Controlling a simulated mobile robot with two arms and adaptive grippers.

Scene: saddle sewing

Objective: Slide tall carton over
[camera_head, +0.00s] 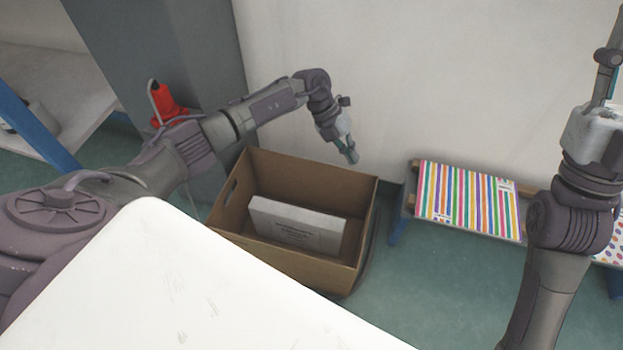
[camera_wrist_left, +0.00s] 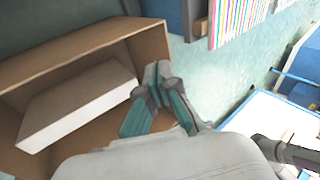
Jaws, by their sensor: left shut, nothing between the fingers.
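The tall carton (camera_head: 228,205) is an open brown cardboard box standing upright on the floor beyond the white table. It also shows in the wrist view (camera_wrist_left: 85,42). A pale grey flat box (camera_head: 297,226) stands inside it, and this box shows in the wrist view too (camera_wrist_left: 80,100). My left gripper (camera_head: 352,157) is shut and empty, tilted down at the carton's far right corner. In the wrist view its fingers (camera_wrist_left: 158,72) overlap the carton's right side; I cannot tell whether they touch it. My right gripper (camera_head: 607,65) points up at the right edge, its fingers unclear.
A white tabletop (camera_head: 180,285) fills the near foreground. A low bench (camera_head: 468,200) with a striped top stands right of the carton against the wall. A red object (camera_head: 163,103) is behind my left arm. Green floor (camera_head: 425,270) is clear between carton and bench.

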